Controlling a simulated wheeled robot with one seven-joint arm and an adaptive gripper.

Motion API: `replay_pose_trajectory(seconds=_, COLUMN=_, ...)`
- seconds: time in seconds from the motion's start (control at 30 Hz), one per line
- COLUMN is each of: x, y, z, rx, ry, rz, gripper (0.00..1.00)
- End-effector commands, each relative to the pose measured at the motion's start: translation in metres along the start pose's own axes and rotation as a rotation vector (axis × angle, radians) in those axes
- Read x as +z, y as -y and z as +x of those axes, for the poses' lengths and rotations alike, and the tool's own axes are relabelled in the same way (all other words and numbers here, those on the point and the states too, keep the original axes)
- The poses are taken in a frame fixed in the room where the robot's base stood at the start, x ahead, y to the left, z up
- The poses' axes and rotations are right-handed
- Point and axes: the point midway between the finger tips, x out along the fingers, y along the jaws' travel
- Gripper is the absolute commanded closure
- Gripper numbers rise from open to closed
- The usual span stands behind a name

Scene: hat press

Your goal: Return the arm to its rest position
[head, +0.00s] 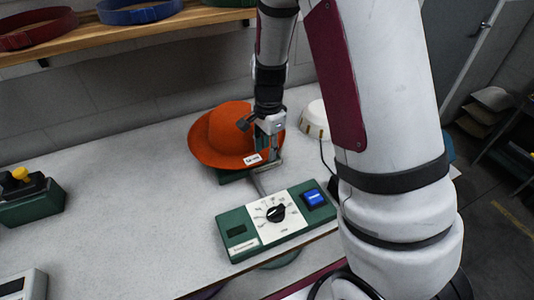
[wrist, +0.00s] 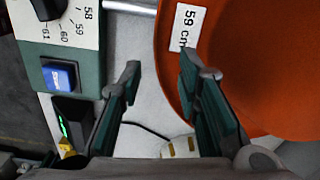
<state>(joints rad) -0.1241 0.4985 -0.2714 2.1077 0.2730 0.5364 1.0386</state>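My gripper (head: 264,150) hangs over the worktop beside the orange hat (head: 222,137). The hat sits at the back of a green hat press (head: 240,245). Its front panel has a black dial (head: 276,213) and a blue button (head: 314,197). A metal rod joins the panel to the hat's side. My arm hides part of the scene.
A white round object (head: 314,118) with a cable stands behind my arm. A green box with a yellow knob (head: 20,174) is at the left. A wooden shelf (head: 125,36) with colored bands runs along the wall.

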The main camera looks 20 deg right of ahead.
Motion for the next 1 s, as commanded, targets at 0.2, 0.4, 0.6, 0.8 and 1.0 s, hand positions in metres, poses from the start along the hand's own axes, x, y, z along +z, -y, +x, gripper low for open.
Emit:
replay_pose_trajectory(seconds=0.2, x=0.001, y=0.001, z=-0.047, rx=-0.005, ry=0.0, rz=-0.001, gripper=0.69)
replay_pose_trajectory(seconds=0.4, x=0.0, y=0.001, z=-0.076, rx=-0.003, ry=0.0, rz=0.0, gripper=0.69)
replay_pose_trajectory(seconds=0.6, x=0.0, y=0.0, z=-0.087, rx=-0.001, ry=0.0, rz=0.0, gripper=0.69)
replay_pose_trajectory(seconds=0.8, x=0.003, y=-0.003, z=-0.096, rx=-0.012, ry=0.006, rz=-0.027, gripper=0.69)
replay_pose_trajectory(seconds=1.0, x=0.018, y=-0.024, z=-0.143, rx=-0.093, ry=0.02, rz=-0.23, gripper=0.69)
